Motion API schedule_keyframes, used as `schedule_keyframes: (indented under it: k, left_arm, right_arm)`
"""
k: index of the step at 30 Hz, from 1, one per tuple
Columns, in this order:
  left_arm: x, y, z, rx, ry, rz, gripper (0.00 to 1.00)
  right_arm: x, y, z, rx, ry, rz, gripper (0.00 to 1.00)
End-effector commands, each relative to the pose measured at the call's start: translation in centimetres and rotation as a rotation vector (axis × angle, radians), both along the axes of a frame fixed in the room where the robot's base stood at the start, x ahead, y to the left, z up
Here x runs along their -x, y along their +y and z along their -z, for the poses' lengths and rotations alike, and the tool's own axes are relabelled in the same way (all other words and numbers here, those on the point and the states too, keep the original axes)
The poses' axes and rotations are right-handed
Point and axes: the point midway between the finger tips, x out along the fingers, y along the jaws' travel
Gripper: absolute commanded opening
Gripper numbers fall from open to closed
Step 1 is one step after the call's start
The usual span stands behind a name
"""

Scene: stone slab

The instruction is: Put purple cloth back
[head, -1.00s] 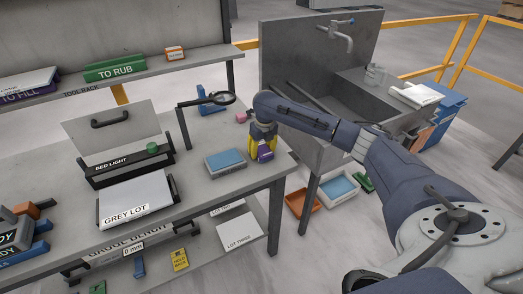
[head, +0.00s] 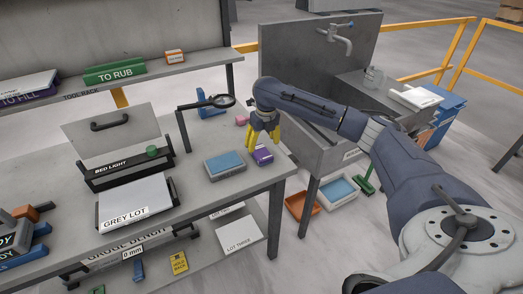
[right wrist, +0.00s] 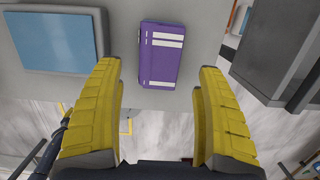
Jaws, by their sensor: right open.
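The purple cloth (head: 263,157) is a small folded block with white stripes, lying on the bench top near its right edge. In the right wrist view the purple cloth (right wrist: 161,55) lies beyond and between the fingertips, apart from them. My right gripper (head: 262,135) has yellow fingers and hangs just above and behind the cloth. In the right wrist view my right gripper (right wrist: 160,75) is open with nothing between its fingers. My left gripper is not in view.
A blue-topped grey block (head: 225,165) lies left of the cloth. A magnifier (head: 221,100) on a stand and a small pink block (head: 240,117) are behind. A grey sink (head: 320,125) stands close on the right. A rack shelf (head: 150,80) runs along the back.

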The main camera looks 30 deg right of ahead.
Motion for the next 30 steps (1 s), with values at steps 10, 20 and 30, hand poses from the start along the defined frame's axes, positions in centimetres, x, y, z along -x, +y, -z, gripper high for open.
schedule_keyframes:
  k: [10,20,30]
  left_arm:
    - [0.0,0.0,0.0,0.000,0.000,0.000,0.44]
    - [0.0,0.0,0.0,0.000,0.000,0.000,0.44]
    - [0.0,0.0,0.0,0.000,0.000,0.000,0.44]
  right_arm:
    - [0.7,0.0,-4.7,0.002,-0.001,-0.002,0.73]
    - [0.9,0.1,-5.9,0.001,0.001,-0.001,0.73]
    - [0.9,0.1,-5.8,0.001,0.000,0.000,0.73]
